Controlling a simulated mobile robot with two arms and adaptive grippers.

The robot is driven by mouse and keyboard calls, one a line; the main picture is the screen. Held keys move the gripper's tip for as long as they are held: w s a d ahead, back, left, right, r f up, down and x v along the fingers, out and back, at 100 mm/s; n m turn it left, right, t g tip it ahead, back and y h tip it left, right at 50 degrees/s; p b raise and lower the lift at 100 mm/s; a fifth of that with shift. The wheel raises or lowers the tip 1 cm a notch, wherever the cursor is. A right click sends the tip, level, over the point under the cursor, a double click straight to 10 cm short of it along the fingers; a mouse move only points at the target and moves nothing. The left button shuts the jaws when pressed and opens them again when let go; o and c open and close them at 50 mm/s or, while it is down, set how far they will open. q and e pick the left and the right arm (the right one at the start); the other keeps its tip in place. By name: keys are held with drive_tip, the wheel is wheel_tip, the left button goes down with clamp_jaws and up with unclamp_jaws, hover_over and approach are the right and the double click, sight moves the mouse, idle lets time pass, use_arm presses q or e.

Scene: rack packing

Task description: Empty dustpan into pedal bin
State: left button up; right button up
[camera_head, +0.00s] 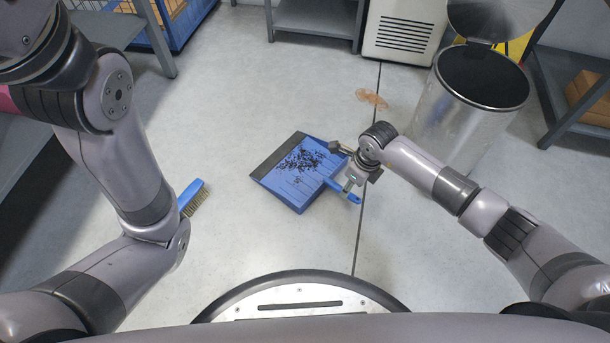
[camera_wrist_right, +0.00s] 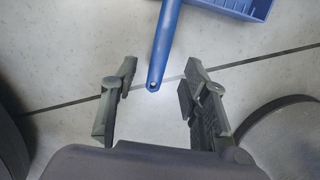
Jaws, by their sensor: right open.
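A blue dustpan (camera_head: 290,199) with a dark lip lies on the floor, holding a scatter of dark debris (camera_head: 302,160). Its blue handle (camera_head: 353,197) points right toward my right gripper (camera_head: 343,163). In the right wrist view the handle (camera_wrist_right: 163,45) ends between the two open fingers (camera_wrist_right: 158,88), with gaps on both sides. The pedal bin (camera_head: 452,125) is a metal cylinder at the upper right, with its lid (camera_head: 500,18) raised and a dark opening. My left arm shows at the left, but its gripper is out of view.
A blue brush (camera_head: 192,196) with tan bristles lies on the floor, partly behind my left arm. A brownish translucent patch (camera_head: 371,98) lies near the bin. Grey shelves (camera_head: 315,18) and a white vented unit (camera_head: 404,32) stand at the back.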

drive_tip(key=f, duration=0.1)
drive_tip(key=f+b, duration=0.2)
drive_tip(key=f, duration=0.1)
drive_tip(key=shift+w+a, duration=0.2)
drive_tip(key=shift+a, duration=0.05)
drive_tip(key=shift+w+a+f+b, duration=0.1)
drive_tip(key=shift+f+b, duration=0.5)
drive_tip(key=shift+f, duration=0.1)
clamp_jaws()
drive_tip(key=shift+r, duration=0.1)
